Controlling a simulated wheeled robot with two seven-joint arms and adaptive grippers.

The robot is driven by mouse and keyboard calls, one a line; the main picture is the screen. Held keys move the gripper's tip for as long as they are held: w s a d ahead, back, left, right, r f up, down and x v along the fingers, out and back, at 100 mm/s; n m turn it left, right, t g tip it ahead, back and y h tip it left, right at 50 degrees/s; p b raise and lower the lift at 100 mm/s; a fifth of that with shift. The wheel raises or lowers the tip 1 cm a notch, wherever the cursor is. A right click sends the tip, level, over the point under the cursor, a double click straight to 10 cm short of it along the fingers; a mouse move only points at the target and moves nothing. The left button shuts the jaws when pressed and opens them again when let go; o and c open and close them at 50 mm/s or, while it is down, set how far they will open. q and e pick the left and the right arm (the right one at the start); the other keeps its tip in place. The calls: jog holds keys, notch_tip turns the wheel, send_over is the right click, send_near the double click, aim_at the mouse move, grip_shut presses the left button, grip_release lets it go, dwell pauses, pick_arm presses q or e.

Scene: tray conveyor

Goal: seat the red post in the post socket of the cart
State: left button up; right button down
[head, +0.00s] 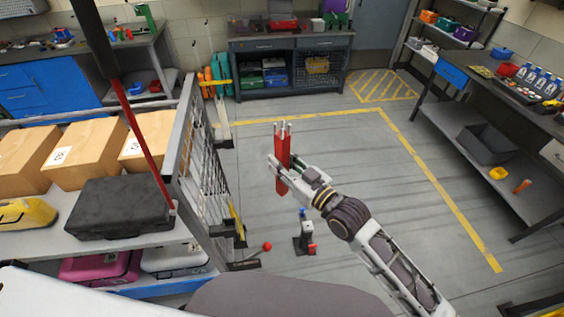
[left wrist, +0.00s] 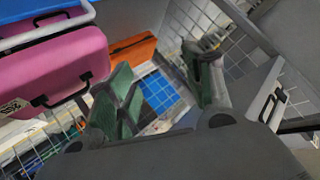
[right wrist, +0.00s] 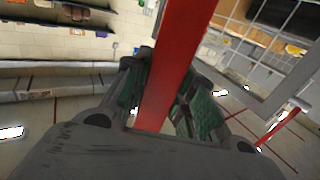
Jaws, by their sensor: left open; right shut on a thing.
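The red post (head: 282,150) stands near upright in my right gripper (head: 283,168), held above the open floor right of the cart. In the right wrist view the red post (right wrist: 168,65) runs between the green finger pads of that gripper (right wrist: 160,95), which is shut on it. The cart (head: 205,150) is at the left, with a mesh end panel. I cannot make out its post socket. My left gripper (left wrist: 162,85) shows only in its own wrist view, open, with nothing visible between its pads, near a mesh.
A small dark stand (head: 303,237) and a red-knobbed lever (head: 267,246) are low near the cart. Floor to the right is clear up to the bench (head: 500,110).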

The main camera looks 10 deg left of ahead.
pick_arm(q)
jog(key=w+d+f+m+g+h, duration=0.1)
jog(key=w+d+f+m+h, duration=0.15)
jog(key=d+f, duration=1.1)
jog(key=w+d+f+m+h, duration=0.15)
jog(key=d+f+h, duration=0.25)
jog(key=d+f, duration=0.95)
jog(key=d+f+m+g+h, duration=0.1)
jog(key=d+f+m+h, duration=0.1)
jog(key=d, duration=1.8)
jog(key=s+d+f+m+h, duration=0.1)
jog(key=d+f+m, duration=0.3)
jog(key=d, duration=1.6)
notch_tip(320, 180, down, 2)
jog(key=shift+d+f+g+h, duration=0.1)
jog(key=shift+d+g+h, duration=0.3)
jog(key=shift+h, duration=0.25)
jog(key=shift+a, duration=0.1)
